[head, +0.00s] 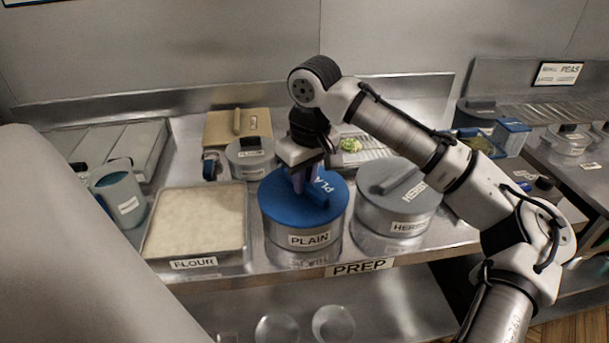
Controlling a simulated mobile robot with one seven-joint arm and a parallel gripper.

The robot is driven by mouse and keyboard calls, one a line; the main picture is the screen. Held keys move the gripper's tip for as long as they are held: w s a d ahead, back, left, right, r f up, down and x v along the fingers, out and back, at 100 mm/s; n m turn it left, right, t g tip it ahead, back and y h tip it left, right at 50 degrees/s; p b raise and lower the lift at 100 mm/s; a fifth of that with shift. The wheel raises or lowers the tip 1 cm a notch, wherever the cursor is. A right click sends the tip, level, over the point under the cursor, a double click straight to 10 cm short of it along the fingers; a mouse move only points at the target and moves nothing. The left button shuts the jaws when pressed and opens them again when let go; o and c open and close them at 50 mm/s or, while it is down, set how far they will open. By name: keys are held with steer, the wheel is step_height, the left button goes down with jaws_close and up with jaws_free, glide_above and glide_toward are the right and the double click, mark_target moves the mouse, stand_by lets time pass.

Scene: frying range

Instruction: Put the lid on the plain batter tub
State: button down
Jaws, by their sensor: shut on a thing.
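The plain batter tub (310,238) is a round metal tub with a PLAIN label, standing near the front edge of the prep counter. A blue round lid (278,205) marked with white letters lies over the tub's top and looks about level. My gripper (303,188) points down at the lid from above and is shut on its raised blue handle (319,198). The fingertips are partly hidden against the handle. From this view I cannot tell whether the lid's rim is fully seated on the tub.
A lidded HERBS tub (393,218) stands close on the right. A FLOUR tray (197,222) lies on the left, with a blue-grey jug (120,195) beside it. A small labelled pot (250,160) and a tan board (238,124) are behind. The counter's front edge carries a PREP sign (360,267).

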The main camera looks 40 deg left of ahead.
steer(key=c, duration=1.3)
jaws_free()
steer(key=shift+c, duration=0.2)
step_height(320, 180, up, 14)
steer(key=d+b, duration=0.1)
steer(key=shift+s+d, duration=0.15)
steer(key=shift+d, duration=0.15)
steer(key=shift+f, duration=0.15)
